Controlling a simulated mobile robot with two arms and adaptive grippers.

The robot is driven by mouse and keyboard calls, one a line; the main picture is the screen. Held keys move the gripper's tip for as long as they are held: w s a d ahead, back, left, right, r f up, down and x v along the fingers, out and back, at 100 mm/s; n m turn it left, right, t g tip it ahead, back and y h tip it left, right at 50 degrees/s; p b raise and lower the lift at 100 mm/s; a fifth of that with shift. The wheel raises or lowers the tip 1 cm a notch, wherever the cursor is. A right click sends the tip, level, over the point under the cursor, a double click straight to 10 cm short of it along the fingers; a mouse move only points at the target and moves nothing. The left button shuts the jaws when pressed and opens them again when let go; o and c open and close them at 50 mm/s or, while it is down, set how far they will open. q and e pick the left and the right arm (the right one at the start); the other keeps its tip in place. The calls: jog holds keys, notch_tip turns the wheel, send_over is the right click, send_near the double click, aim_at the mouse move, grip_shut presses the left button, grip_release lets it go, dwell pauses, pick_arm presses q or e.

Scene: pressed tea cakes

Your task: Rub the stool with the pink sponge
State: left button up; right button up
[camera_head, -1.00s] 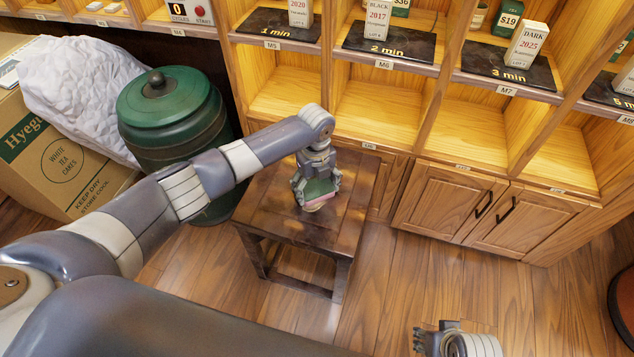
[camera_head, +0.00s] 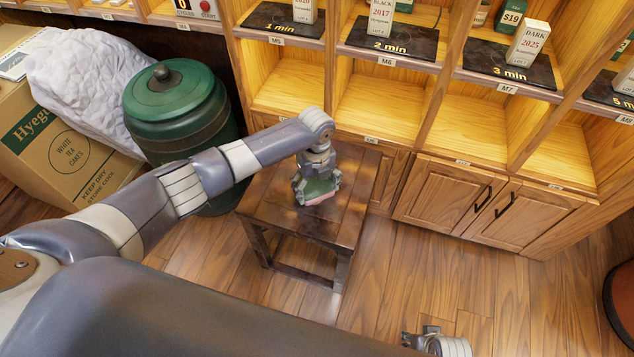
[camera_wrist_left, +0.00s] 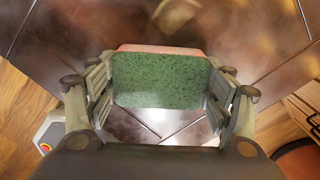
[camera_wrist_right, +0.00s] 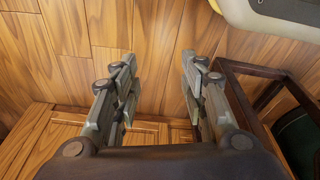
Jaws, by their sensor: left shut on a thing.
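The stool (camera_head: 345,213) is dark brown wood with a square top and stands on the floor, left of centre in the head view. My left gripper (camera_head: 317,190) is shut on the pink sponge (camera_wrist_left: 160,80), which has a green face and a pink edge. The sponge is at the stool top, near its middle; whether it touches the wood I cannot tell. My right gripper (camera_wrist_right: 158,80) is open and empty above the floor, partly cut off in the head view.
A green lidded canister (camera_head: 178,110) stands close behind the stool's left side. A cardboard box (camera_head: 65,150) with a white crumpled bag (camera_head: 85,80) is further left. Wooden shelves and a cabinet (camera_head: 450,200) stand behind and right. The floor (camera_head: 480,285) right of the stool is clear.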

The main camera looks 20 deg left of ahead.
aim_at(310, 198)
pick_arm(q)
jog(key=shift+s+p, duration=0.65)
jog(key=shift+s+a+p, duration=0.1)
jog(key=shift+s+p, duration=0.4)
jog(key=shift+p, duration=0.15)
jog(key=shift+s+r+p, duration=0.1)
jog(key=shift+s+p, duration=0.75)
jog(key=shift+p, duration=0.2)
pick_arm(e)
jog(key=s+d+f+g, duration=0.1)
jog(key=s+f, duration=1)
jog(key=s, duration=0.1)
jog(key=shift+d+f, duration=0.15)
jog(key=shift+d, duration=0.15)
pick_arm(q)
jog(key=shift+a, duration=0.15)
jog(key=shift+a, duration=1.15)
jog(key=shift+w+f, duration=0.15)
jog(key=shift+f, duration=0.05)
pick_arm(e)
jog(key=shift+w+d+f, duration=0.1)
jog(key=shift+f, duration=0.05)
